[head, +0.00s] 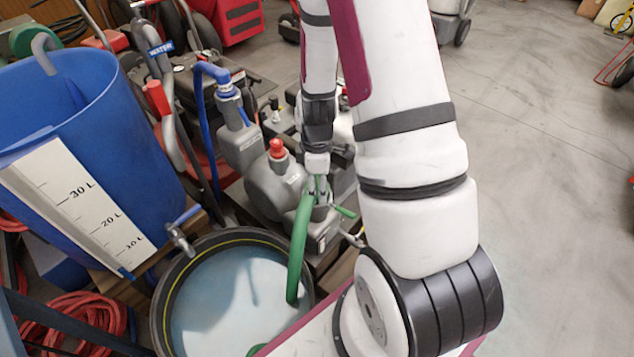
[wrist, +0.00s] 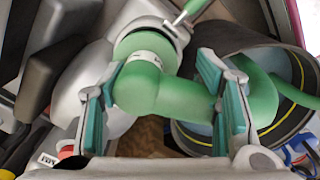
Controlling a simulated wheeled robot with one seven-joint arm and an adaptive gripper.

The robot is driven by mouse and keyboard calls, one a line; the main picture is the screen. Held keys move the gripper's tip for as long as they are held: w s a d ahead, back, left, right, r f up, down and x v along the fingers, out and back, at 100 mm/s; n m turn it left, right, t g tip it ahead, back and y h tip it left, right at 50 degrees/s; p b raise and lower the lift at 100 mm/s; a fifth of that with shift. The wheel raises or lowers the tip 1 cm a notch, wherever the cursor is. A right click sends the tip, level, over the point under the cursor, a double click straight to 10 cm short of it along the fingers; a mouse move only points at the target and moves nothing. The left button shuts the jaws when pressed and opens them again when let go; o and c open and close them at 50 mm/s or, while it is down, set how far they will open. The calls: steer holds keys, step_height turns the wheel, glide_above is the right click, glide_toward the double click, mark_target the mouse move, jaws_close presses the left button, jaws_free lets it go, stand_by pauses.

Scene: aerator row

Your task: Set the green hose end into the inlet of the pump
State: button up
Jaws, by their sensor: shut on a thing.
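The green hose (head: 299,240) rises from the water in the black tub to my gripper (head: 318,188). In the wrist view, my gripper (wrist: 165,95) has its teal-padded fingers on either side of the thick green hose end (wrist: 140,88), shut on it. The hose end bends like an elbow and carries a white ring. It meets a green round inlet (wrist: 132,42) in a pale grey collar on the pump (head: 322,238). They look in line and touching; how deep it sits is hidden. A green lever (head: 346,212) sticks out beside the inlet.
The black tub (head: 160,310) of water stands in front of the pump. A blue graduated barrel (head: 95,95) with a tap (head: 182,238) is at left. A grey unit with a red cap (head: 277,148) and a blue-hosed one (head: 238,135) stand close by. Open floor lies right.

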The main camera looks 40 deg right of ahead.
steer(key=shift+f+b, duration=0.75)
steer(key=shift+f, duration=0.25)
steer(key=o, duration=1.4)
steer(key=shift+r, duration=0.15)
step_height(320, 180, up, 10)
steer(key=shift+r, duration=0.9)
